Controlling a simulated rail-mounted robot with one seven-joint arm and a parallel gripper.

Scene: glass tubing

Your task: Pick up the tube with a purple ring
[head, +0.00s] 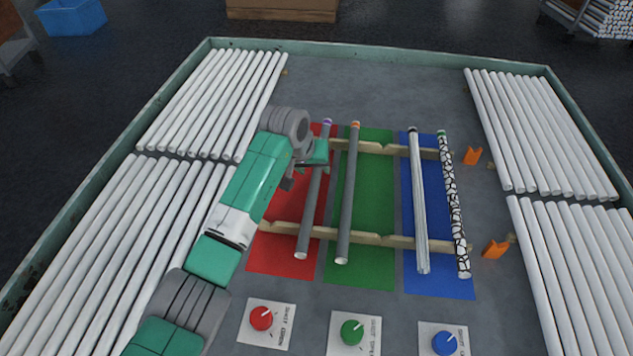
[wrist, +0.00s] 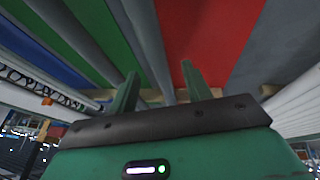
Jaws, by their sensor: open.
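The tube with a purple ring (head: 314,190) is dark grey and lies lengthwise across two wooden rails, over the red mat (head: 285,255). Its purple ring is at the far end. My gripper (head: 314,164) is at the upper part of this tube, coming from the left. In the wrist view, my gripper (wrist: 160,70) has its two green fingers apart, and a grey tube (wrist: 150,45) runs between them in the picture. I cannot tell whether the fingers are at its height. A similar grey tube with an orange ring (head: 349,190) lies just to the right.
A striped tube (head: 418,200) and a black-and-white cracked-pattern tube (head: 453,205) lie over the blue mat. White tubes (head: 215,100) line both sides of the tray. Red (head: 261,318), green (head: 352,332) and blue (head: 444,343) knobs stand at the front.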

